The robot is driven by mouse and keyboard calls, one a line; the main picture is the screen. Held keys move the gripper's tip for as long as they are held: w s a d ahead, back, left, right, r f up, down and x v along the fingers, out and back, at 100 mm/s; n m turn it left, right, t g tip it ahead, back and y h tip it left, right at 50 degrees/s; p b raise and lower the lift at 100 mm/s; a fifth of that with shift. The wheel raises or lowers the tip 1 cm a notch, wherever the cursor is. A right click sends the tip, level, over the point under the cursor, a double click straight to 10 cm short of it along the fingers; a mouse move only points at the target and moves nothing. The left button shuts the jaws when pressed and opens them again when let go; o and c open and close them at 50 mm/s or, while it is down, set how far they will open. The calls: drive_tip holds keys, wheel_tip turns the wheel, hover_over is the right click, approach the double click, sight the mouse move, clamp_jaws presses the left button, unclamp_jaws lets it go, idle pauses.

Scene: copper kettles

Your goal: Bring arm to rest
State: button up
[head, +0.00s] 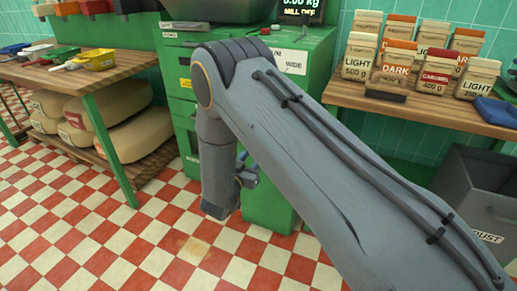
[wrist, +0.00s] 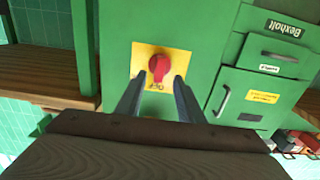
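My arm (head: 290,130) reaches forward across the head view and bends down in front of the green mill cabinet (head: 270,195). My gripper (wrist: 159,85) shows in the wrist view with its two dark fingers apart and nothing held. Between and just beyond the fingertips is a red rotary knob (wrist: 159,68) on a yellow plate (wrist: 146,58), which reads OFF, upside down. The fingers look clear of the knob, though depth is hard to judge. In the head view the forearm hides the knob and most of the gripper. A dark display (head: 301,11) reads MILL OFF.
A wooden shelf (head: 455,118) with several labelled bags stands right, above a grey dust bin (head: 480,190). A green-legged bench (head: 110,72) with scoops stands left, with sacks (head: 130,140) beneath. The checkered floor (head: 120,240) is clear in front.

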drive_tip(key=shift+s+a, duration=0.15)
drive_tip(key=shift+s, duration=0.2)
wheel_tip(320, 180, up, 7)
drive_tip(key=w+a+n+g+y, duration=0.1)
drive_tip(key=w+a+g+y, duration=0.1)
drive_tip(key=g+y, duration=0.25)
drive_tip(key=s+d+r+n+g+y, duration=0.1)
drive_tip(key=s+r+n+g+y, duration=0.25)
drive_tip(key=s+r, duration=0.3)
drive_tip(key=s+d+r+n+g, duration=0.1)
drive_tip(key=s+d+r+g, duration=0.15)
drive_tip(key=s+d, duration=0.6)
drive_tip(key=s+d+r+g+h+p, duration=0.15)
drive_tip(key=s+d+g, duration=0.25)
drive_tip(key=s, duration=1)
drive_tip(key=s+d+r+n+g+b, duration=0.1)
drive_tip(key=s+d+r+g, duration=0.15)
drive_tip(key=s+d, duration=0.6)
drive_tip(key=s+d+r+m+p, duration=0.2)
drive_tip(key=d+r+p, duration=0.4)
drive_tip(key=p, duration=1)
wheel_tip(320, 180, up, 2)
drive_tip(key=shift+s+r+m, duration=0.1)
drive_tip(key=shift+s+m, duration=0.15)
drive_tip(key=shift+m, duration=0.1)
